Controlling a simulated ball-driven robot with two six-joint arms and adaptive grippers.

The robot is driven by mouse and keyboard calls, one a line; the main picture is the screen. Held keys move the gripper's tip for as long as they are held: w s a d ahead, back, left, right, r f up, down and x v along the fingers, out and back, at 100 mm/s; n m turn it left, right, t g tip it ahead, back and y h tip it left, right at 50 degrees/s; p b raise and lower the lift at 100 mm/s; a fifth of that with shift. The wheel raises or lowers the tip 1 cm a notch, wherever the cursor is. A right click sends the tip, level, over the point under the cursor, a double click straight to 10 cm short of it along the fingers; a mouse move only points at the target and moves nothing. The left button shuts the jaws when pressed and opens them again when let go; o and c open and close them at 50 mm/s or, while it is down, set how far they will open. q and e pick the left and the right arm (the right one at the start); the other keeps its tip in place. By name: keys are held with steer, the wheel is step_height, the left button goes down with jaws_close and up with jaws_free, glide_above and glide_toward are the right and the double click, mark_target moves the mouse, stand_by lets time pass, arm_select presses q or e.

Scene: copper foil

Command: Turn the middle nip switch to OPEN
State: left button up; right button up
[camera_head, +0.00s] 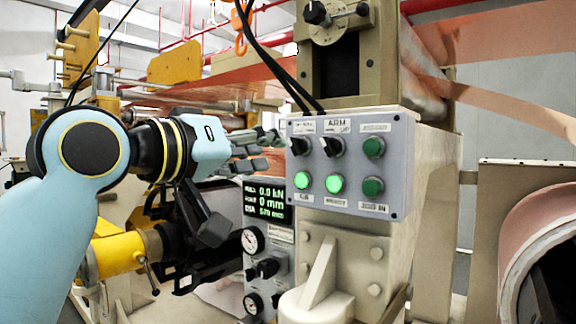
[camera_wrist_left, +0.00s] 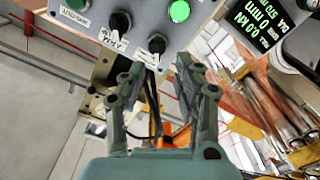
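A grey control panel (camera_head: 352,187) holds two black rotary switches in its top row. The middle switch (camera_head: 333,147) is at the top centre, with small labels above it; its exact setting is hard to read. It also shows in the left wrist view (camera_wrist_left: 121,22). The left switch (camera_head: 300,146) is beside it and also shows in the left wrist view (camera_wrist_left: 157,43). My left gripper (camera_head: 262,148) is just left of the panel, empty. In the left wrist view my left gripper (camera_wrist_left: 156,80) has its fingers spread, with the left switch beyond the gap.
Two lit green buttons (camera_head: 334,183) and two dark green ones (camera_head: 373,147) are on the panel. A digital readout (camera_head: 267,203) and gauges (camera_head: 253,240) stand at lower left. Black cables (camera_head: 283,75) hang above the panel. A copper roll (camera_head: 540,235) is at right.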

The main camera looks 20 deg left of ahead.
mark_target(291, 145)
arm_select(q)
steer(key=x, duration=0.3)
steer(key=p+x, duration=0.1)
steer(key=x, duration=0.1)
steer(key=shift+d+r, duration=0.15)
steer(key=shift+r, duration=0.2)
steer(key=shift+w+d+f, duration=0.1)
steer(key=shift+w+d, duration=0.05)
steer(key=shift+w, duration=0.4)
jaws_close()
